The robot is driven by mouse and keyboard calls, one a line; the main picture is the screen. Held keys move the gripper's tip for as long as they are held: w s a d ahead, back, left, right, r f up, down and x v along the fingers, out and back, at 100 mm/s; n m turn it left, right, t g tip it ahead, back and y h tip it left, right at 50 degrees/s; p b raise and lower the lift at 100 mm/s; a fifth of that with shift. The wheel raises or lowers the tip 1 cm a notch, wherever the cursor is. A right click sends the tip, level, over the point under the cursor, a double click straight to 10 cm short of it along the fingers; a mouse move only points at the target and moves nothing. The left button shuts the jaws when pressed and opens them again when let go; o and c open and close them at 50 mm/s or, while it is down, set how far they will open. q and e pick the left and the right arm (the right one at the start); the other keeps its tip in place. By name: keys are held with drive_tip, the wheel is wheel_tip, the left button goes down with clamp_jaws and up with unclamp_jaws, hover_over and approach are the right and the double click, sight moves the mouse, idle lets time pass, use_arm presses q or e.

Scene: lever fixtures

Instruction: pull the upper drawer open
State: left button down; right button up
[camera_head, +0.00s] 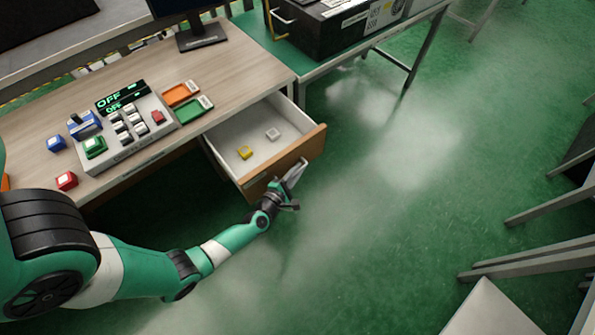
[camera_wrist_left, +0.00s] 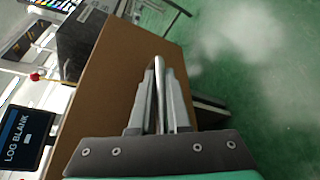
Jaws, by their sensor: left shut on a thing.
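The upper drawer (camera_head: 222,132) of the wooden desk is pulled out, and its white inside is in view. A yellow block (camera_head: 245,152) and a pale grey block (camera_head: 273,134) lie in it. My left gripper (camera_head: 291,180) is at the brown drawer front (camera_head: 258,178). In the left wrist view the fingers (camera_wrist_left: 158,103) are shut on the metal bar handle (camera_wrist_left: 159,75), with the brown drawer front (camera_wrist_left: 112,75) beside them. My right gripper is in neither view.
The desk top (camera_head: 235,75) holds a control box (camera_head: 128,128) with an OFF display, coloured buttons, an orange tray (camera_head: 181,94) and a green tray (camera_head: 193,110). A green bench (camera_head: 290,62) with a black case stands behind. Green floor (camera_head: 400,210) right of the drawer is clear.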

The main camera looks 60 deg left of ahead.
use_arm(q)
drive_tip(key=c, duration=1.2)
unclamp_jaws()
drive_tip(key=shift+a, duration=0.1)
drive_tip(key=shift+o, duration=0.2)
drive_tip(key=shift+s+d+r, duration=0.15)
drive_tip(key=shift+s+d, duration=0.15)
drive_tip(key=shift+s, duration=0.05)
drive_tip(key=p+v, duration=0.4)
drive_tip(key=v, duration=0.6)
drive_tip(key=shift+s+d, duration=0.15)
drive_tip(key=shift+s, duration=0.2)
drive_tip(key=shift+r, duration=0.1)
